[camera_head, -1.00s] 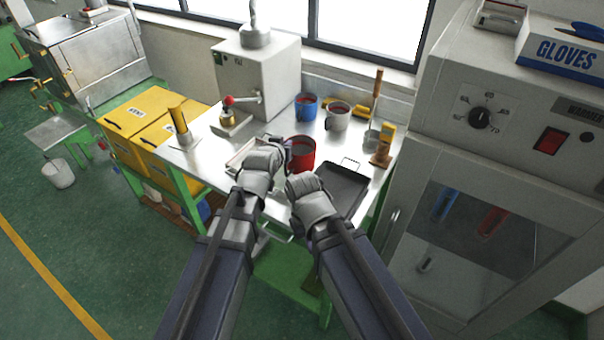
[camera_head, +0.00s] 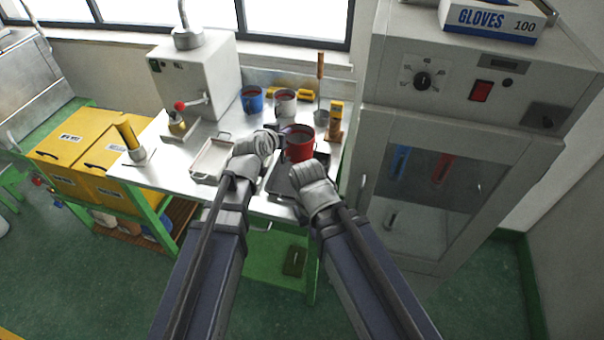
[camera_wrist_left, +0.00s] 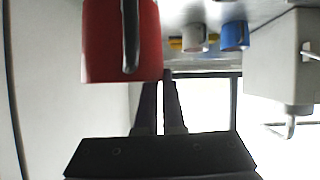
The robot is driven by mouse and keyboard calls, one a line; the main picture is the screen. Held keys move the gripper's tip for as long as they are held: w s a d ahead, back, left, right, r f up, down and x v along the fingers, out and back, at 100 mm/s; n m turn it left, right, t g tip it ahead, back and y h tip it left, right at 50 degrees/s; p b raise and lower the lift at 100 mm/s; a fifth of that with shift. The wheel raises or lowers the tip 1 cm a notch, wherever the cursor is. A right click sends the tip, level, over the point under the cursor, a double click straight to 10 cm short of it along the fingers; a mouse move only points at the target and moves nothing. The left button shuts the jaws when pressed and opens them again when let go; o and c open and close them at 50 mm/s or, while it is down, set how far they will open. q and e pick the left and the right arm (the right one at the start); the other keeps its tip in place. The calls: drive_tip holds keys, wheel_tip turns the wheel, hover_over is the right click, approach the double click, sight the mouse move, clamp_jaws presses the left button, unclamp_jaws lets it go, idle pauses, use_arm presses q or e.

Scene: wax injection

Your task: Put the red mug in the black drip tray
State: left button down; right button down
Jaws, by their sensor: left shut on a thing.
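The red mug (camera_head: 299,146) is upright at the far end of the black drip tray (camera_head: 279,179), in line with it in the head view. I cannot tell whether its base touches the tray. My left gripper (camera_head: 284,134) is shut on the mug, from its left side. In the left wrist view the mug (camera_wrist_left: 112,40) fills the upper left with its dark handle showing, and the gripper fingers (camera_wrist_left: 162,98) reach up to it. My right gripper (camera_head: 300,172) is over the tray and hides part of it; its fingers do not show clearly.
A blue mug (camera_head: 252,99) and a white mug (camera_head: 285,102) stand at the back of the table. A pale tray (camera_head: 211,157) lies left of the left arm.

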use_arm(q)
drive_tip(key=shift+f+b, duration=4.9)
drive_tip(key=shift+f, duration=0.05)
drive_tip(key=shift+f, duration=0.25)
drive_tip(key=c, duration=1)
unclamp_jaws()
drive_tip(key=shift+r, duration=0.1)
